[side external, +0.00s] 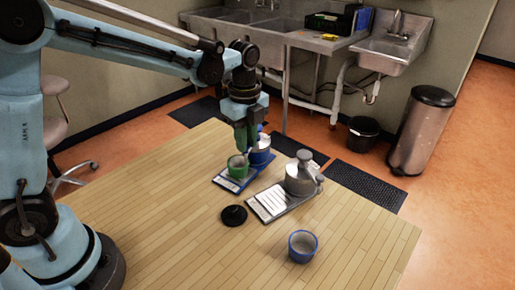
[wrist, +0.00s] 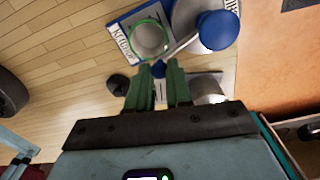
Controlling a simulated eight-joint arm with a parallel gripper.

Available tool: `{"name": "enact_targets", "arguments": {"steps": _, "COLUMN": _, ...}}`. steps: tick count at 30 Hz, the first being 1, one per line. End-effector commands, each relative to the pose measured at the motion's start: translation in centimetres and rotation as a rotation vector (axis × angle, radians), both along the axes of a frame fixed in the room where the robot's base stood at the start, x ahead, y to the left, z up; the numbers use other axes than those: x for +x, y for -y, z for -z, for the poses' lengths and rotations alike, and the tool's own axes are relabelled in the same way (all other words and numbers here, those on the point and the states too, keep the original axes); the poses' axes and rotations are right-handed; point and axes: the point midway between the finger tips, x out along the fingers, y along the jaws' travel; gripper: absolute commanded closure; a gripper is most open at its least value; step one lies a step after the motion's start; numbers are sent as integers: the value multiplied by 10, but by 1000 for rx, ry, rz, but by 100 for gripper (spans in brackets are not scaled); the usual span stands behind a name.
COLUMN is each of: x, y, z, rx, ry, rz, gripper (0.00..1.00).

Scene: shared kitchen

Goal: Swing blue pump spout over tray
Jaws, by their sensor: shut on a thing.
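The blue pump (side external: 260,149) stands at the far side of its blue-edged tray (side external: 222,180). In the wrist view its blue head (wrist: 218,30) is at the upper right. Its thin spout (wrist: 182,46) runs down-left to a blue tip between my green fingers. My gripper (wrist: 159,67) is shut on the spout near its tip; in the side view my gripper (side external: 241,140) is low beside the pump. A green-rimmed cup (side external: 237,168) sits on the tray, and also shows in the wrist view (wrist: 149,40). The spout passes beside the cup. My fingers hide part of the tip.
A grey pump (side external: 300,178) stands on a grey tray (side external: 262,212) just right of the blue one. A black round piece (side external: 234,215) and a blue-rimmed cup (side external: 303,247) are nearer on the table. The table's left part is clear.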

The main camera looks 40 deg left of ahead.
Motion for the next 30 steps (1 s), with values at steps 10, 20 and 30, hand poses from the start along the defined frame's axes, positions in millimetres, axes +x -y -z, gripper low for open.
{"name": "enact_targets", "arguments": {"steps": 10, "x": -4, "y": -15, "z": 0, "rx": 0, "ry": 1, "rz": 211, "gripper": 100}}
{"name": "enact_targets", "arguments": {"steps": 20, "x": -5, "y": -19, "z": 0, "rx": 1, "ry": 2, "rz": 284, "gripper": 100}}
{"name": "enact_targets", "arguments": {"steps": 30, "x": -4, "y": -20, "z": 0, "rx": 1, "ry": 3, "rz": 288, "gripper": 100}}
